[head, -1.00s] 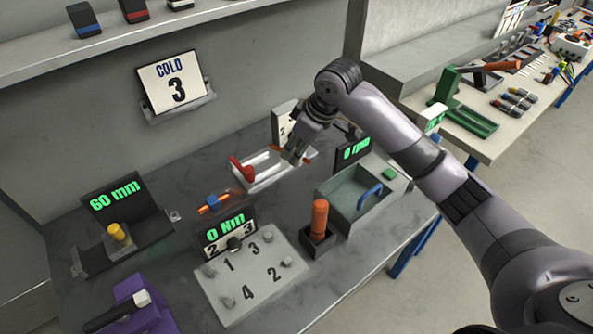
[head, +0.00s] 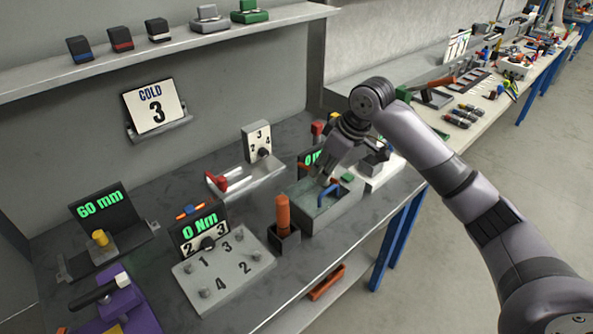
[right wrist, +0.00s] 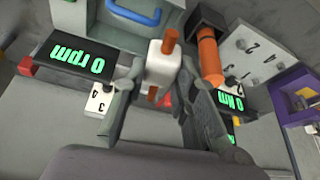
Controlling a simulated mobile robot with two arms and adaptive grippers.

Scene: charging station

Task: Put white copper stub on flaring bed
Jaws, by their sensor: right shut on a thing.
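My right gripper (head: 325,172) is shut on the white copper stub, over the grey box with the blue handle. In the right wrist view the stub (right wrist: 163,62) has a white middle with copper ends sticking out, and the fingers (right wrist: 160,80) close on its two sides. In the head view the gripper mostly hides the stub. A pale grey bed with a red lever (head: 255,177), which looks like the flaring bed, lies left of the gripper, with a numbered dial card (head: 257,140) behind it. My left gripper is not in view.
The grey box (head: 345,203) stands in front of the 0 rpm display (right wrist: 82,65). An orange-handled tool (head: 283,215) stands upright in a dark holder. A blue and copper stub (head: 189,211) lies behind the 0 Nm display (head: 199,228). The numbered plate (head: 222,270) is in front.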

